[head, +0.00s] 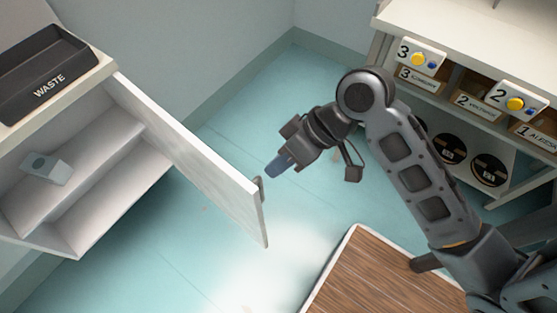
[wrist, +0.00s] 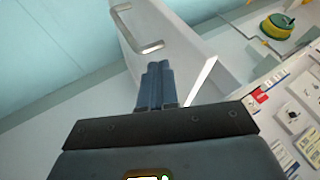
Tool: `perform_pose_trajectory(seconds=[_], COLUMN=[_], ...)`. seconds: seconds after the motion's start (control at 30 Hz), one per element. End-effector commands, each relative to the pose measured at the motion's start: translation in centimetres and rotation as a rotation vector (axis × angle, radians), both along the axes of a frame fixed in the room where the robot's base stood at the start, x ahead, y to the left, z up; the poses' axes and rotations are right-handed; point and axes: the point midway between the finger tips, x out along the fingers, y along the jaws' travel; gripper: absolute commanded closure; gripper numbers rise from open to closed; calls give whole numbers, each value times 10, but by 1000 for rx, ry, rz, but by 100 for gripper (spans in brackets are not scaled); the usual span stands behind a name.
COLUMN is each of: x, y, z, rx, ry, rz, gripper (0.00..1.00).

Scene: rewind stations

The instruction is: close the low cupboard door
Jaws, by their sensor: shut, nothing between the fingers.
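The low cupboard door (head: 185,150) stands wide open in the head view, swung out from the cupboard (head: 112,180) on the left. Its handle (head: 260,189) is on the outer face near the free edge. My gripper (head: 274,168) is shut and empty, just right of the door's free end, close to the handle. In the wrist view the shut fingers (wrist: 157,70) point at the door (wrist: 178,45), with the bar handle (wrist: 133,30) just ahead and to the left. I cannot tell whether the fingers touch the door.
A black waste tray (head: 48,75) sits on the cupboard top, and a grey box (head: 46,168) lies inside. A wood-topped surface (head: 370,270) is at the bottom right. A shelf with numbered bins (head: 470,90) stands at the right. The teal floor around the door is clear.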

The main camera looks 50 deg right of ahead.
Motion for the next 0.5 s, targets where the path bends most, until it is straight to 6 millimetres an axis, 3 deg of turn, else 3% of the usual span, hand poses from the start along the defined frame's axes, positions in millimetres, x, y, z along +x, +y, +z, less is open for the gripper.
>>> perform_pose_trajectory(seconds=[0.2,0.5], x=[16,28], y=[17,30], z=[-33,-55], rx=[1,-1], ry=[1,-1], rz=[1,-1], gripper=[100,100])
